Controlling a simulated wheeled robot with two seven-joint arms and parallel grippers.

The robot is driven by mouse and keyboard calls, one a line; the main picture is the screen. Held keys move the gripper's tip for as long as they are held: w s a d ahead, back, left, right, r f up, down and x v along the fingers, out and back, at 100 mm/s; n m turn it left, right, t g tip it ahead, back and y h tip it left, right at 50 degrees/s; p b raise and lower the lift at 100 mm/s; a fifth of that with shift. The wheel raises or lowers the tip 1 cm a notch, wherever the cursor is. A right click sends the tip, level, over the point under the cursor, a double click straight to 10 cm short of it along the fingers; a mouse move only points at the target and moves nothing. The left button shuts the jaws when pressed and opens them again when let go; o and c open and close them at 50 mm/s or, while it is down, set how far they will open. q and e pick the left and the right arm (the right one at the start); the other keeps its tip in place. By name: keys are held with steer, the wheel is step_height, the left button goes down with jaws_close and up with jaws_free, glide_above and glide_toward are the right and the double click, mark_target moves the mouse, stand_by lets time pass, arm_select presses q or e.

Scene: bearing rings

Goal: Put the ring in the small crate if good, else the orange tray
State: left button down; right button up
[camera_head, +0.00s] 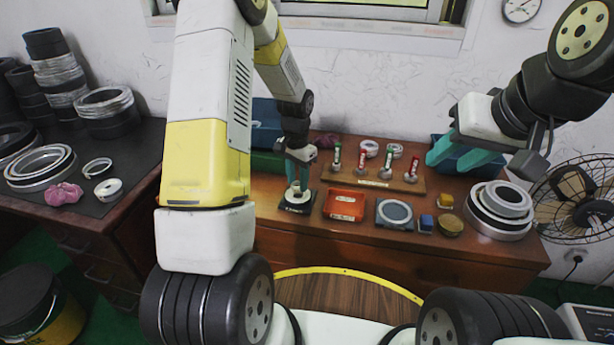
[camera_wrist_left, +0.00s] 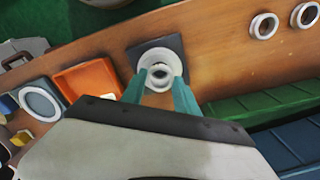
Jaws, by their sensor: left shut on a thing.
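My left gripper (camera_head: 297,185) is low over a dark square stand (camera_head: 285,207) on the brown bench. In the left wrist view its teal fingers (camera_wrist_left: 162,86) are shut on a small pale ring (camera_wrist_left: 160,84), in front of a round white part on the stand (camera_wrist_left: 176,48). I cannot tell whether the ring touches the stand. Green (camera_head: 262,161) and blue (camera_head: 264,113) crates stand behind; which is the small crate is unclear. My right gripper (camera_head: 448,163) is open and empty above the bench's right side.
A board (camera_head: 405,184) with several red and green tubes stands behind the tray. A grey plate with a ring (camera_head: 395,213), small blocks and stacked rings (camera_head: 502,205) lie right. A blue bin (camera_head: 470,165) is behind my right gripper. A fan (camera_head: 580,200) stands at far right.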

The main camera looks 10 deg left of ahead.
arm_select(q)
steer(key=shift+r, duration=1.4)
